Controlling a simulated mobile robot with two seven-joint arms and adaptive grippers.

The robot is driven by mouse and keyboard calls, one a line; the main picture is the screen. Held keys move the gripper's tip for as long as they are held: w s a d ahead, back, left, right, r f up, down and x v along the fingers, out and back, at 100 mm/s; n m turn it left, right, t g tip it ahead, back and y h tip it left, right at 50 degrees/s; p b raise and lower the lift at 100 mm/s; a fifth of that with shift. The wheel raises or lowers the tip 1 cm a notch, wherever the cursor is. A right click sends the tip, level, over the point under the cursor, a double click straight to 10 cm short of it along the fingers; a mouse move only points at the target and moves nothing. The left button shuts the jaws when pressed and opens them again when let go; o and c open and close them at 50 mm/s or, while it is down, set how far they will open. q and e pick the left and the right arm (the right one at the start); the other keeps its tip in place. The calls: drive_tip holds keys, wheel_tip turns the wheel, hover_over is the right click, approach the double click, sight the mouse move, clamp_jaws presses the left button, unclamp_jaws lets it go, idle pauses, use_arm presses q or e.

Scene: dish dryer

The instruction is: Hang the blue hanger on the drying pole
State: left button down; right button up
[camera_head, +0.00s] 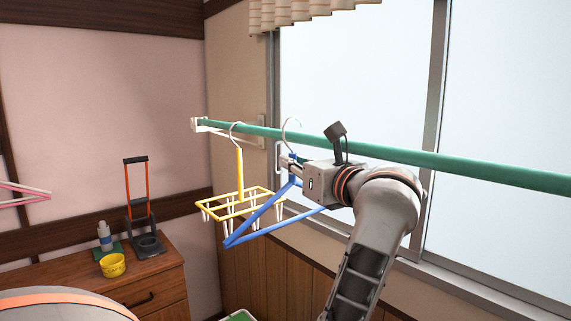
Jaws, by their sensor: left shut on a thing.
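I cannot tell whether the hook touches or rests on the pole. My right gripper is not in view.
A yellow clip hanger (239,190) hangs from the pole just left of the blue one, and they overlap in the picture. A wooden cabinet (80,287) at lower left bears a yellow cup (112,265), a bottle and a black-and-orange stand. The pole's right part is clear.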

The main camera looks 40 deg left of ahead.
use_arm(q)
drive_tip(key=shift+w, duration=0.6)
drive_tip(key=shift+f+b, duration=0.75)
drive_tip(key=shift+f, duration=0.3)
